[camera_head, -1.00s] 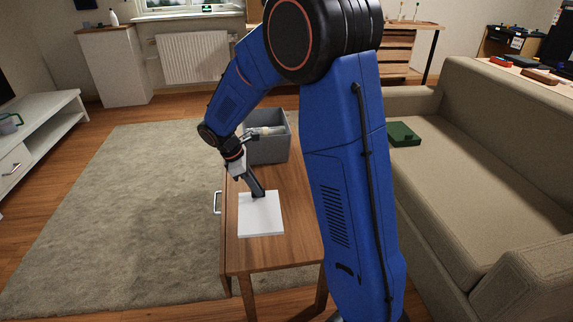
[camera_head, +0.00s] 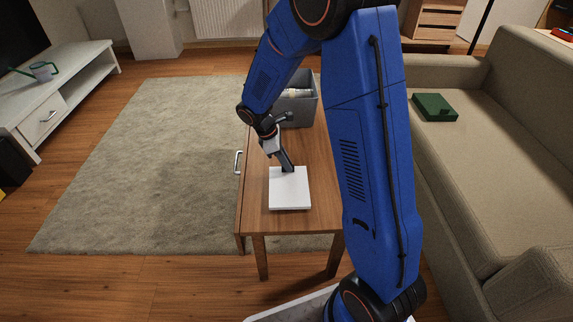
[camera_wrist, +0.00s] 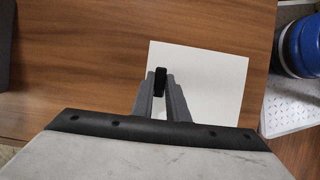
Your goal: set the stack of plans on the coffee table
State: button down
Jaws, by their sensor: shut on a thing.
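The stack of plans (camera_head: 290,194) is a flat white block at the near part of the wooden coffee table (camera_head: 262,221). It also shows in the wrist view (camera_wrist: 215,100), pale against the brown wood. My gripper (camera_head: 288,168) comes down onto its far side. In the wrist view my gripper (camera_wrist: 161,95) is shut on a small black part at the stack's left edge. The stack looks level and at the tabletop; I cannot tell whether its full underside touches the wood.
A grey bin (camera_head: 298,105) stands at the table's far end with pale items in it. A beige sofa (camera_head: 480,150) is on the right, with a green box (camera_head: 435,107) on it. A grey rug (camera_head: 150,150) lies left of the table. A white TV bench (camera_head: 75,85) is at far left.

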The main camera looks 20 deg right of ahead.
jog(key=shift+f, duration=0.45)
jog(key=shift+f, duration=0.1)
jog(key=c, duration=1.7)
grip_release()
jog(key=shift+c, duration=0.2)
jog(key=v, duration=1.1)
notch_tip(320, 180, up, 9)
jog(key=m+t+y, duration=0.1)
jog(key=m+y, duration=0.1)
jog(key=m, duration=0.2)
send_over(290, 183)
jog(key=s+d+r+m+t, duration=0.1)
jog(key=s+r+m, duration=0.1)
jog(key=s, duration=0.6)
jog(key=s+d+r+m+t+y, duration=0.1)
jog(key=s+r+m+t, duration=0.1)
jog(key=s+m, duration=0.3)
jog(key=s+d+r+m+t+y, duration=0.1)
jog(key=s+r+m+t, duration=0.1)
jog(key=s, duration=0.9)
jog(key=shift+s+d+m, duration=0.25)
jog(key=shift+s+m, duration=0.1)
jog(key=shift+m, duration=0.35)
